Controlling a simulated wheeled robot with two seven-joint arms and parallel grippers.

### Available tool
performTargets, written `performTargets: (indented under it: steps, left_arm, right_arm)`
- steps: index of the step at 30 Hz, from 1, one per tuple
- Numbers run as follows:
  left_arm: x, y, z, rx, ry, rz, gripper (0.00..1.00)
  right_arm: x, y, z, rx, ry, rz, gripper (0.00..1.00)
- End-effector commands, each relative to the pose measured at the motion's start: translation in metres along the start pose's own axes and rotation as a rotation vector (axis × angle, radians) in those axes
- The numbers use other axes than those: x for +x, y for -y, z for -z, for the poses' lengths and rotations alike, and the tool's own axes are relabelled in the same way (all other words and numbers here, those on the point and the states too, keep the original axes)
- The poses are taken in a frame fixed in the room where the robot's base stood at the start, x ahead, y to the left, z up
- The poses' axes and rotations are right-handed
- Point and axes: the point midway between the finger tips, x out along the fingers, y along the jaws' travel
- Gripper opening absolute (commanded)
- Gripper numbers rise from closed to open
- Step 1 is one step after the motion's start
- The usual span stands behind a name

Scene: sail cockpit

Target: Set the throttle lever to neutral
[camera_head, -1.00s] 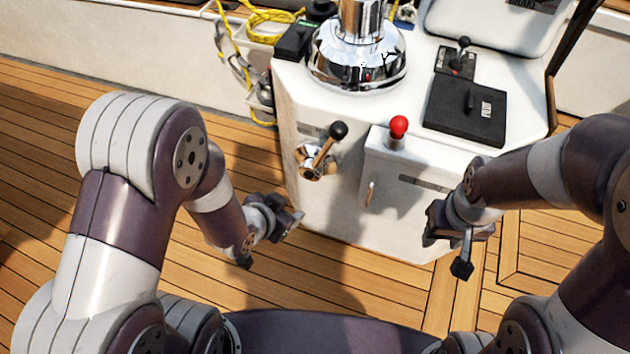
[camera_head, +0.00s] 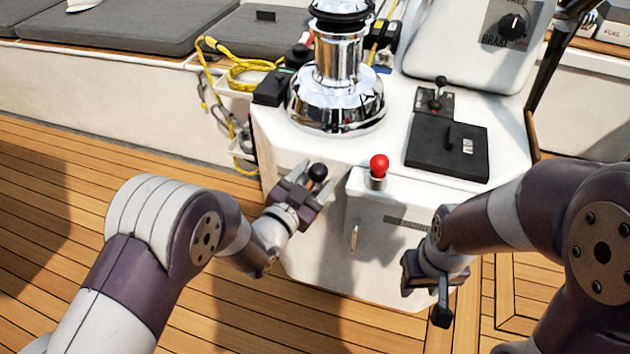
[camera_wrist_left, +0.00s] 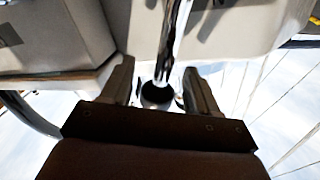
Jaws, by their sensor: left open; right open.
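The throttle lever has a chrome shaft and a black ball knob (camera_head: 318,172); it is on the front face of the white console. My left gripper (camera_head: 301,180) is at the lever, open, and covers most of the shaft and its mount in the head view. In the left wrist view the chrome shaft (camera_wrist_left: 175,40) runs down between the two open fingers (camera_wrist_left: 162,85), with the dark knob near the palm. I see gaps between the lever and both fingers there. My right gripper (camera_head: 432,292) is open and empty, low in front of the console's right part.
A red-knobbed control (camera_head: 379,167) stands just right of the lever. A chrome winch (camera_head: 335,95) and a black panel (camera_head: 447,147) are on the console top. Yellow rope (camera_head: 248,72) lies at the back left. Wooden deck (camera_head: 60,160) is clear at left.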

Motion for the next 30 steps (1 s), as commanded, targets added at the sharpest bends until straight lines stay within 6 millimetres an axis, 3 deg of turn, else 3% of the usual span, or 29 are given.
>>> performTargets:
  steps: [9,14,15,23,30]
  left_arm:
    - [0.004,0.000,0.001,0.000,0.000,0.001,0.57]
    - [0.004,0.000,0.001,0.000,0.000,0.001,0.05]
    - [0.004,0.000,0.001,0.000,-0.001,0.001,0.00]
    - [0.005,0.003,0.004,-0.006,-0.010,0.003,0.00]
    - [-0.003,0.044,0.000,-0.235,-0.060,0.025,0.00]
  right_arm:
    - [0.001,0.000,0.000,0.000,0.000,0.000,0.43]
    - [0.001,0.000,0.000,0.000,0.000,0.000,0.43]
    - [0.001,0.000,0.000,0.000,0.000,0.000,0.43]
    - [0.000,0.000,0.000,0.000,0.000,0.000,0.43]
    - [-0.003,0.000,0.000,0.000,0.000,0.000,0.43]
